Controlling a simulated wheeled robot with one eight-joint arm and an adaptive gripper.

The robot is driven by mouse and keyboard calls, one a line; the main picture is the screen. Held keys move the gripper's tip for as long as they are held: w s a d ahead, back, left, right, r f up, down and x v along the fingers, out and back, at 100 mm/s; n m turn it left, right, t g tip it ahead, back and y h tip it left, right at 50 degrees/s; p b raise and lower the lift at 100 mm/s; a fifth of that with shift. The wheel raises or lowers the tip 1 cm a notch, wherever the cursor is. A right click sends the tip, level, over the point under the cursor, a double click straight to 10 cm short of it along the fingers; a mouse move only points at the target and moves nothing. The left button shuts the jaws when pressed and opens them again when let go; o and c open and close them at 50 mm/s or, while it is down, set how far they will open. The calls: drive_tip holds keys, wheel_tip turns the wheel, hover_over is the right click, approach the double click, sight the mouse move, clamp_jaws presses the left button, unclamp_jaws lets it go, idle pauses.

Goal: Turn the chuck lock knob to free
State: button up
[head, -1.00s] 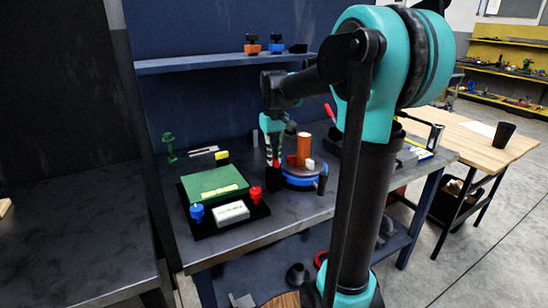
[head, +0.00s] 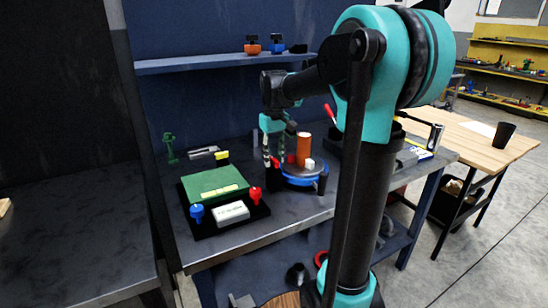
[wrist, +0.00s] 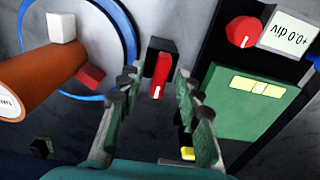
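A red lever-shaped knob (wrist: 161,76) sits on a black block (wrist: 155,47) beside the round positioner; it looks like the chuck lock knob. In the wrist view its handle points down the picture, towards my gripper. My gripper (wrist: 156,88) is open, with one finger on each side of the knob's handle and visible gaps to both. In the head view my gripper (head: 275,160) hangs down just left of the positioner (head: 303,178), which has a blue rim and carries an orange cylinder (head: 304,149). The knob is largely hidden there by the fingers.
A green-topped panel (head: 213,184) with a blue knob (head: 197,213), another red knob (head: 255,195) and a white readout (head: 231,212) lies left of my gripper. The wrist view shows a red jaw (wrist: 91,76) and a white block (wrist: 61,27) on the positioner.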

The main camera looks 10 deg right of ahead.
sight(274, 159)
wheel_tip(274, 159, up, 12)
idle(0.6)
